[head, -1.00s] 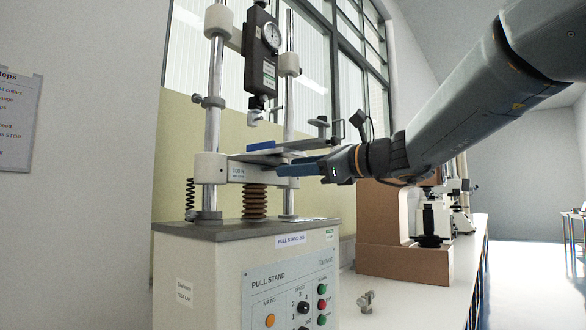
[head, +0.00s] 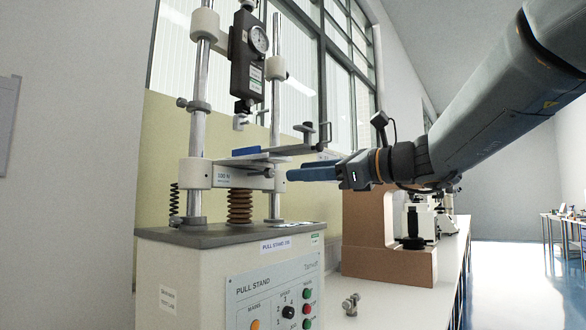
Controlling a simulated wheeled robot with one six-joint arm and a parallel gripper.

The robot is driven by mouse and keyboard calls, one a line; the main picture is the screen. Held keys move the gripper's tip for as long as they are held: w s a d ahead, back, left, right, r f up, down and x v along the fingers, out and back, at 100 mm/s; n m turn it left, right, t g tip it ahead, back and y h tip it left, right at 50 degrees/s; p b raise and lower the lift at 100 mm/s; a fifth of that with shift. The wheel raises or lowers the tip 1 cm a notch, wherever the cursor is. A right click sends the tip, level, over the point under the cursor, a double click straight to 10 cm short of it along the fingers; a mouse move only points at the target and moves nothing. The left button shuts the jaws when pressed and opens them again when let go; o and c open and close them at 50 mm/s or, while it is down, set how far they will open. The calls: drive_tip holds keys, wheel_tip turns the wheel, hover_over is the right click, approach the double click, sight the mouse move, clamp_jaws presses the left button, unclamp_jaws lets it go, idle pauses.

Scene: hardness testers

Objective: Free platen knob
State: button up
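The platen knob (head: 268,173) is a small metal knob on a short stem, on the right front of the white platen block (head: 228,176) of the pull stand. My gripper (head: 290,171) is just right of the knob with its blue fingers pointing left at it. A gap shows between the tips and the knob. The near finger shows in full; the far one shows partly behind and above it. The fingers look apart, with nothing seen between them.
A flat plate with a blue block (head: 247,151) and a raised clamp arm (head: 306,143) sit above the platen. Two steel columns (head: 276,120) flank it. A force gauge (head: 247,62) hangs above.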

sight(272, 173)
drive_tip(key=m+p, duration=0.2)
drive_tip(key=p, duration=0.4)
drive_tip(key=m+p, duration=0.2)
drive_tip(key=p, duration=0.5)
drive_tip(key=shift+s+d+r, duration=0.1)
drive_tip(key=shift+s+d, duration=0.1)
drive_tip(key=shift+s, duration=0.15)
drive_tip(key=p+x, duration=0.1)
drive_tip(key=x, duration=0.7)
drive_tip(key=shift+p, duration=0.35)
drive_tip(key=shift+d, duration=0.1)
clamp_jaws()
